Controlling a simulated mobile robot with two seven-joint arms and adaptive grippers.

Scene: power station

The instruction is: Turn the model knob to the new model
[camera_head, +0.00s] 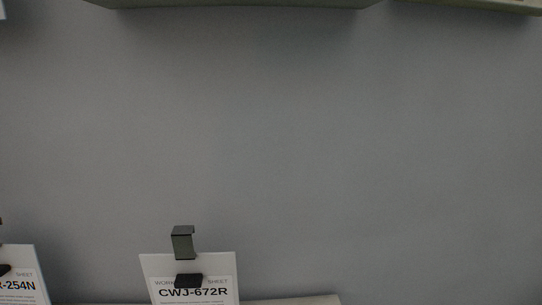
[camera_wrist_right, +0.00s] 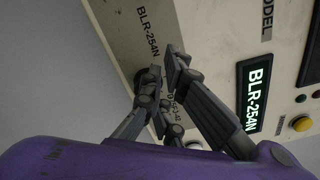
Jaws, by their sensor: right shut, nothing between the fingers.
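In the right wrist view a cream control panel (camera_wrist_right: 215,25) is seen at a tilt, with the printed word MODEL. A lit display (camera_wrist_right: 257,97) on it reads BLR-254N. A printed label (camera_wrist_right: 148,32) on the panel also reads BLR-254N. Another label, ending in what looks like -42, is partly covered by the fingers. My right gripper (camera_wrist_right: 167,70) is shut and empty in front of the panel, close to these labels. A dark round part (camera_wrist_right: 139,82), possibly the model knob, is mostly hidden behind the fingers; its pointing direction cannot be told. My left gripper is not in view.
In the head view a work sheet (camera_head: 190,265) reading CWJ-672R hangs from a dark clip against a grey wall. A second sheet (camera_head: 22,270) at the left edge ends in -254N. A yellow button (camera_wrist_right: 301,124) and small lamps sit beside the display.

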